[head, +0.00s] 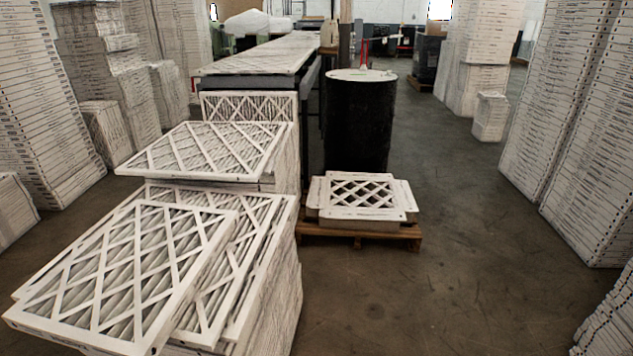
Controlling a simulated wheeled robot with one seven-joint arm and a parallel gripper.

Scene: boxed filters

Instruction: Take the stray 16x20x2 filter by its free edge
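A white-framed filter with a lattice face (125,275) lies skewed on top of the near left stack. Its left and front edges hang past the filters under it. Another lattice-faced filter (205,150) lies flat on the stack behind, its left edge overhanging. A smaller lattice-faced filter (362,192) lies on a low stack at the centre. I cannot read any size labels, so I cannot tell which is the 16x20x2 filter. My gripper is not in view.
The low stack sits on a wooden pallet (407,236). A black drum (358,125) stands behind it, beside a long table (265,57). Tall filter stacks line the left (45,110) and right (570,110). The floor (450,290) is clear at centre right.

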